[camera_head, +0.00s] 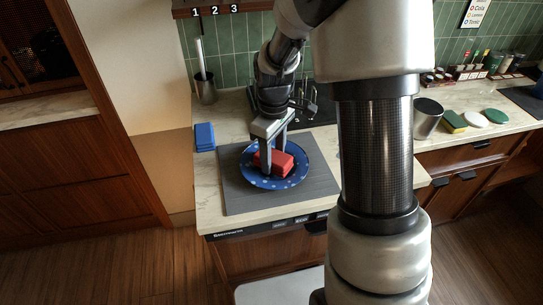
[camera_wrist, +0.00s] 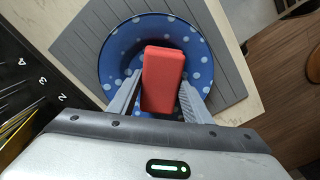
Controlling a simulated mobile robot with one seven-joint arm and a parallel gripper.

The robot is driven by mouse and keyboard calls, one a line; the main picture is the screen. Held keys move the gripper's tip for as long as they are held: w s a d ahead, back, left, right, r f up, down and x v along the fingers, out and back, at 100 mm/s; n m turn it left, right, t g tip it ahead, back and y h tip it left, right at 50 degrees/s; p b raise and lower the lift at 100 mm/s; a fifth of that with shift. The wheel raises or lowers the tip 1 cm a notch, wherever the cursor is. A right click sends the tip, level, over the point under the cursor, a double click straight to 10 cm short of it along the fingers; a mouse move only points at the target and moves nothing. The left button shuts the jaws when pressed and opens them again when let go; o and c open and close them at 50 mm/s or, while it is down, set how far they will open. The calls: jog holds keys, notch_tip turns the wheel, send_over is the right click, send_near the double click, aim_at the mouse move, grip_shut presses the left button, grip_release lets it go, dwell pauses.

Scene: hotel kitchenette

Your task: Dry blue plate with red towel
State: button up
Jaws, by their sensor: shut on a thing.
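A blue plate (camera_head: 249,178) with pale dots lies on a grey mat on the counter. It fills the middle of the wrist view (camera_wrist: 118,58). The red towel (camera_head: 281,163), a folded block, is over the middle of the plate and also shows in the wrist view (camera_wrist: 163,75). My gripper (camera_head: 274,160) points down over the plate, shut on the red towel with a finger on each side of it, as the wrist view shows (camera_wrist: 158,98). Whether the towel's underside touches the plate is hidden.
The grey mat (camera_head: 240,203) lies near the counter's front edge. A blue folded block (camera_head: 204,137) lies left of it, with a utensil holder (camera_head: 205,88) behind. A metal cup (camera_head: 427,118), sponge (camera_head: 453,122) and small bottles (camera_head: 470,72) stand to the right. My arm hides part of the counter.

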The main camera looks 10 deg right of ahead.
jog(key=shift+w+d+r, duration=0.15)
jog(key=shift+w+d, duration=0.8)
jog(key=shift+s+a, duration=1.45)
jog(key=shift+w+d+p, duration=0.3)
jog(key=shift+w+d, duration=1.15)
jog(key=shift+s+a, duration=1.45)
jog(key=shift+w+d+p, duration=0.4)
jog(key=shift+w+d, duration=1.05)
jog(key=shift+s+a, duration=1.45)
jog(key=shift+a, duration=0.05)
jog(key=shift+w+d, duration=1.45)
jog(key=shift+d, duration=0.1)
